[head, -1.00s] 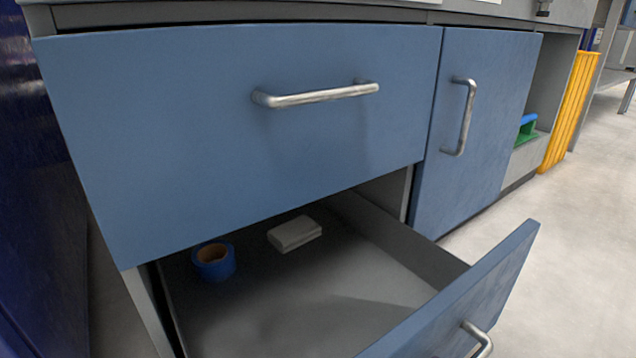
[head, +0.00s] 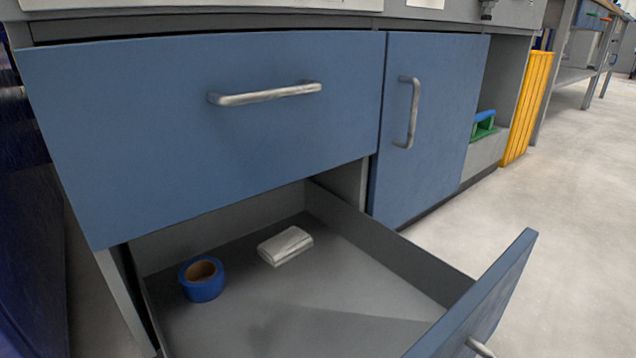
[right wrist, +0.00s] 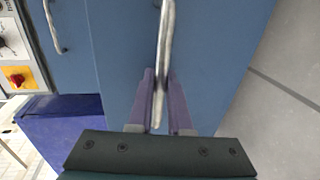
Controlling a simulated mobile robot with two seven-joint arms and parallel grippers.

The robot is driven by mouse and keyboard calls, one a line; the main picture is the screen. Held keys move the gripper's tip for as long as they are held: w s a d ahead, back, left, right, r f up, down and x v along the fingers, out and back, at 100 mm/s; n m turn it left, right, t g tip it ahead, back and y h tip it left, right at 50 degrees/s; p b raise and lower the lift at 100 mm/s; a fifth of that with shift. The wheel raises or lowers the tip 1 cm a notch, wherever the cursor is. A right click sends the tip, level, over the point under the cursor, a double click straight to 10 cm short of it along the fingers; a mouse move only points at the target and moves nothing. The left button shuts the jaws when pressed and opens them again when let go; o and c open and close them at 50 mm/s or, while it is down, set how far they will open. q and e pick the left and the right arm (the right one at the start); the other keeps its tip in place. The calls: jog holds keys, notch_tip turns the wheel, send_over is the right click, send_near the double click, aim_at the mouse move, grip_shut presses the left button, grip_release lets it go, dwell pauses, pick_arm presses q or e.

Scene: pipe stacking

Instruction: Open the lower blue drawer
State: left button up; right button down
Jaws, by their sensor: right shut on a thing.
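The lower blue drawer (head: 480,305) stands well open, pulled out beneath the closed upper blue drawer (head: 200,130). Its grey inside shows, with a blue tape roll (head: 202,280) and a pale folded packet (head: 285,245) on its floor. Its metal handle (head: 480,347) is cut off by the bottom edge of the head view. In the right wrist view my right gripper (right wrist: 161,80) is shut on a metal handle (right wrist: 166,35) on a blue front, its purple fingers on both sides of the bar. My left gripper is in neither current view.
A closed blue cupboard door (head: 425,130) with a vertical handle is right of the drawers. Further right are an open shelf with a green and blue item (head: 484,124) and a yellow ribbed panel (head: 527,105). The floor (head: 550,200) at the right is clear.

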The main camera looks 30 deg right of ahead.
jog(key=c, duration=0.8)
grip_release()
jog(key=shift+c, duration=0.2)
jog(key=shift+s+r, duration=0.1)
jog(key=shift+s, duration=0.2)
jog(key=p+v, duration=0.2)
jog(key=v, duration=0.7)
jog(key=shift+s+d, duration=0.15)
